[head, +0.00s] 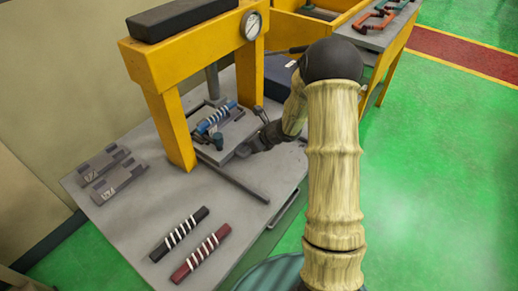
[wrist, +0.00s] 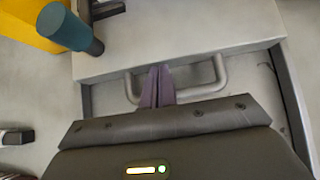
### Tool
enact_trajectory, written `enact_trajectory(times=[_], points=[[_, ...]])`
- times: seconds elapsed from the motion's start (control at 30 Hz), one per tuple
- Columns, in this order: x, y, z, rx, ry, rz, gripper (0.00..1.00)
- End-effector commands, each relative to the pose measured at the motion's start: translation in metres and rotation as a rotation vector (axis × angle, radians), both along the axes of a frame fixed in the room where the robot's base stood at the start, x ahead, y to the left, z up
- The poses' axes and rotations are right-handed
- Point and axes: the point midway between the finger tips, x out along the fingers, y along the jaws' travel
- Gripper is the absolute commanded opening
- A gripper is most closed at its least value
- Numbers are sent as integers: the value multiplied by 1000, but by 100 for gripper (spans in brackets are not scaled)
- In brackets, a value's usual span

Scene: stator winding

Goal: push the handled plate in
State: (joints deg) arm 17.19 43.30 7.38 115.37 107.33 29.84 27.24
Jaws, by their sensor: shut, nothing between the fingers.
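The handled plate (wrist: 205,35) is a grey slab with a U-shaped bar handle (wrist: 218,75) on its near edge. In the head view the plate (head: 236,131) lies under the yellow press, with a blue white-striped piece (head: 215,118) on it. My gripper (wrist: 158,70) is shut and empty. Its fingertips are at the plate's near edge, between the two sides of the handle; I cannot tell whether they touch. In the head view my gripper (head: 243,151) is at the plate's near side, and the handle is hidden there.
The yellow press frame (head: 178,128) with a gauge stands over the plate. A blue cylinder (wrist: 65,28) is at the plate's left corner. Dark rails (wrist: 291,95) flank the plate. Black (head: 180,234) and red (head: 201,252) striped bars and grey blocks (head: 118,180) lie on the table.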

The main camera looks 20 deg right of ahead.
Motion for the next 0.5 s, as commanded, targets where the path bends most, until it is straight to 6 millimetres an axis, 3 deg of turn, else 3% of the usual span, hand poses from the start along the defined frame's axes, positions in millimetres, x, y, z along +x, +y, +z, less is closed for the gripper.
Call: enact_trajectory(times=[0.5], points=[[8,10,3,4,-9,8,0]])
